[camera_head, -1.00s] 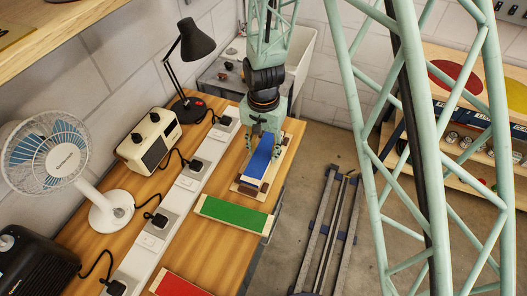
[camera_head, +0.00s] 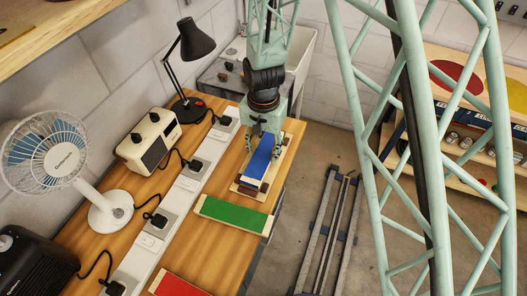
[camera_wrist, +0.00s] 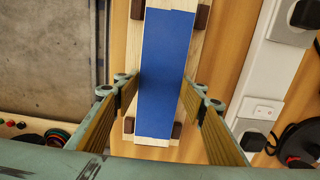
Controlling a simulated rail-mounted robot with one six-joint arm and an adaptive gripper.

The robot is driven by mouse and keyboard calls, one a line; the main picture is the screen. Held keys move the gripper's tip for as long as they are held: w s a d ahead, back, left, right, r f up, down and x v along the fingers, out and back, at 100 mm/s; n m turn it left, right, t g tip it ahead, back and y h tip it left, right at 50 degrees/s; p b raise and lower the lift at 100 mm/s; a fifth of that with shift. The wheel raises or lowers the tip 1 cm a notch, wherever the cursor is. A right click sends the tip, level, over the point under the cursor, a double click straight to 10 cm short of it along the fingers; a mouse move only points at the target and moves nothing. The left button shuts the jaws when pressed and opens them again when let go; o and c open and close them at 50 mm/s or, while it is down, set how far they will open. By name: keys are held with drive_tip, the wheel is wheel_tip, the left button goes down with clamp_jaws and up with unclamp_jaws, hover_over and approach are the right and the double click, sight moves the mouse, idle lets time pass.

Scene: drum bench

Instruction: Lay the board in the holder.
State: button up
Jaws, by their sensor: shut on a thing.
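The blue board (camera_head: 260,158) is long and flat, with pale ends. My gripper (camera_wrist: 162,77) is shut on it, one finger at each long edge. The holder (camera_wrist: 190,102) is a pale wooden base with dark brown corner blocks, directly under the board. The board lies lengthwise along the holder, between the blocks in the wrist view, and hides most of its middle. A small part of the holder (camera_head: 237,189) shows at the near end in the head view. I cannot tell whether the board touches the base or is slightly above it.
A green board (camera_head: 232,214) and a red board (camera_head: 179,285) lie nearer on the wooden bench. A white socket strip (camera_head: 183,189) runs along the left. A lamp (camera_head: 190,65), a cream box (camera_head: 149,140) and a fan (camera_head: 105,203) stand beyond it. The bench edge is close on the right.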

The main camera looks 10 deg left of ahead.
drive_tip(key=shift+f+b, duration=0.65)
drive_tip(key=shift+f, duration=0.2)
idle(1.1)
drive_tip(key=o, duration=1)
drive_tip(key=shift+r, duration=0.1)
drive_tip(key=shift+r, duration=5.9)
